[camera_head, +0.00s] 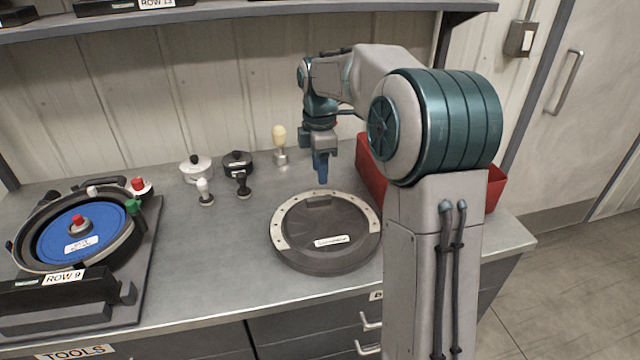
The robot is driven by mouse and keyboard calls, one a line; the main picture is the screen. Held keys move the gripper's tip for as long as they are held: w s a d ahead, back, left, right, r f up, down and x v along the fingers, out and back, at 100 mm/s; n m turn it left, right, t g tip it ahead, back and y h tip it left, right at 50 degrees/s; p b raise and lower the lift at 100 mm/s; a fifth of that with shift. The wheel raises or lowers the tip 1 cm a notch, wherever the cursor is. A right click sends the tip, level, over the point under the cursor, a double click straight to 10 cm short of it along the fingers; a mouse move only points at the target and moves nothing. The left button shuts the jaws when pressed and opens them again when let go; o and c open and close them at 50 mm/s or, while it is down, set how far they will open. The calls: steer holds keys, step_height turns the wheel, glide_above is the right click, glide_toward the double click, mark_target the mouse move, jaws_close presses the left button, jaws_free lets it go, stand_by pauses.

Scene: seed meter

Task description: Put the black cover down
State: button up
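The black cover (325,251) is a round dark disc with a pale, dotted strip along parts of its rim and a small white label near its front. It appears to lie flat on the grey bench, right of the middle. The front of my arm hides a little of its right edge. My gripper (321,180) points down over the far edge of the cover, with its blue fingers apparently just above it. The fingers overlap in this view, so I cannot tell their opening or whether they touch the cover.
The seed meter (80,235) with a blue disc and coloured knobs stands on a dark base at left. Small tools, a white pot (196,171) and a black pot (238,164) stand behind. A red bin (371,178) is partly behind my arm. Bench (215,260) is clear left of the cover.

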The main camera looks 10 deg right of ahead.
steer(key=s+a+r+m+t, duration=0.1)
steer(key=s+r+m, duration=0.3)
steer(key=s+m, duration=0.65)
steer(key=s+f+m+t, duration=0.1)
steer(key=s+f+m, duration=0.2)
steer(key=s, duration=0.5)
steer(key=s+f+m, duration=0.3)
steer(key=s+m, duration=0.1)
steer(key=s, duration=0.5)
steer(key=shift+f+m+t, duration=0.35)
steer(key=shift+t, duration=0.05)
